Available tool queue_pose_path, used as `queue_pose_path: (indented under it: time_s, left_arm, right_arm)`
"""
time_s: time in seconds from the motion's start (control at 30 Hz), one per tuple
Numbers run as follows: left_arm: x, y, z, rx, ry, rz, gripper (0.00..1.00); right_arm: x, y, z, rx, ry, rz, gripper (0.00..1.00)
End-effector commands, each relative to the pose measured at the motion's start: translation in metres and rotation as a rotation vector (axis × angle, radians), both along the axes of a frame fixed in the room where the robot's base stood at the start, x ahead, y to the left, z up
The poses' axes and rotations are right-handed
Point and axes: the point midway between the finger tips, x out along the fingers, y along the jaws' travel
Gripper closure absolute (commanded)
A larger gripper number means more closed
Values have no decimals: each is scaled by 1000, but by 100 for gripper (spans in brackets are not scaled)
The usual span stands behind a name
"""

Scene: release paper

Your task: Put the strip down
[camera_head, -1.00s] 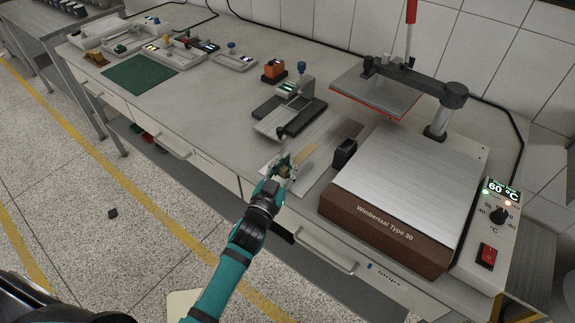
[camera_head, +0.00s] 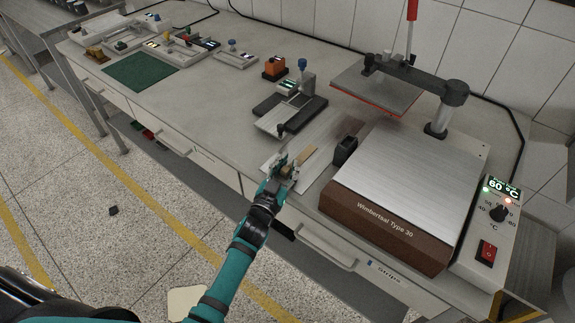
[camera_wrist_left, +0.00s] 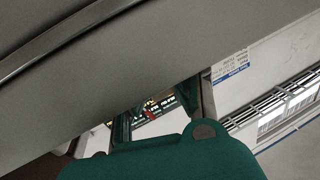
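A narrow tan strip (camera_head: 307,155) shows in the head view over the pale metal plate (camera_head: 325,140) at the bench's front edge. My left gripper (camera_head: 284,169) is at the strip's near end, with its fingers around that end. I cannot tell whether they press on it or whether the strip touches the plate. In the left wrist view two dark finger parts (camera_wrist_left: 160,108) stand apart beyond the green gripper body. The strip cannot be made out there. My right gripper is out of view.
The brown-sided heated press (camera_head: 390,220) stands right of the strip, with a small black block (camera_head: 344,150) at its corner. A dark-based device (camera_head: 290,108) stands behind the strip. A green mat (camera_head: 140,72) lies far left. The bench between is mostly clear.

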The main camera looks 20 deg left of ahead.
Motion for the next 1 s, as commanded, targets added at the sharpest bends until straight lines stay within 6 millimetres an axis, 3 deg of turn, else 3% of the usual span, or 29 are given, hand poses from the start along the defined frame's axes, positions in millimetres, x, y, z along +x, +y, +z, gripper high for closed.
queue_pose_path:
  time_s: [0.43,0.8,1.0]
  left_arm:
    - [-6,0,1,0,2,0,71]
    - [-80,7,-3,-1,4,0,71]
    - [-110,10,-3,0,1,0,71]
  right_arm:
    - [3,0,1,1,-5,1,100]
    - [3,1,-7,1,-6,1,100]
    - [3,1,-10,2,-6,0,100]
